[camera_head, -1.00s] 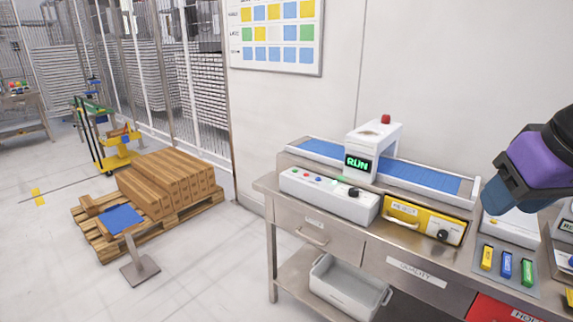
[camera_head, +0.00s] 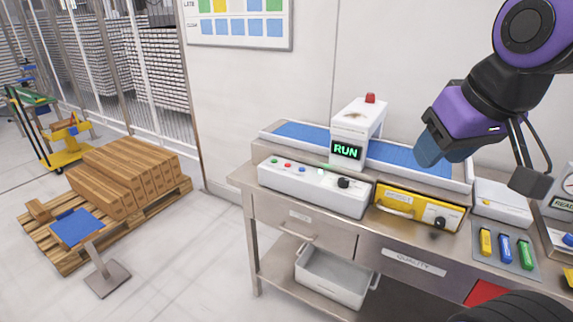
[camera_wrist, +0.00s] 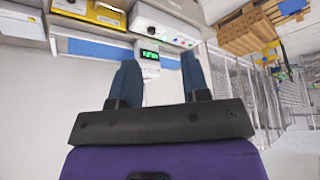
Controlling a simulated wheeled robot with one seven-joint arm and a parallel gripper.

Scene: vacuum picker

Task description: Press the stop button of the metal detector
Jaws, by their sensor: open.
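The metal detector (camera_head: 357,119) is a white arch over a blue conveyor belt (camera_head: 408,158), with a red lamp on top and a screen (camera_head: 346,151) reading RUN in green. In front of it is a white control box (camera_head: 312,188) with small buttons and a black knob. A red button (camera_head: 287,165) sits near its left end, beside a green one; labels are too small to read. My gripper (camera_head: 428,150) is open and empty, above the belt's right part. In the wrist view my gripper's two dark blue fingers (camera_wrist: 160,80) stand apart, with the detector screen between them, upside down.
A yellow box (camera_head: 415,205) with a knob is right of the control box. Further right lie a white box (camera_head: 503,203) and yellow, blue and green items on a tray (camera_head: 508,255). A grey bin (camera_head: 333,276) stands on the lower shelf. A pallet of cartons (camera_head: 115,185) is at left.

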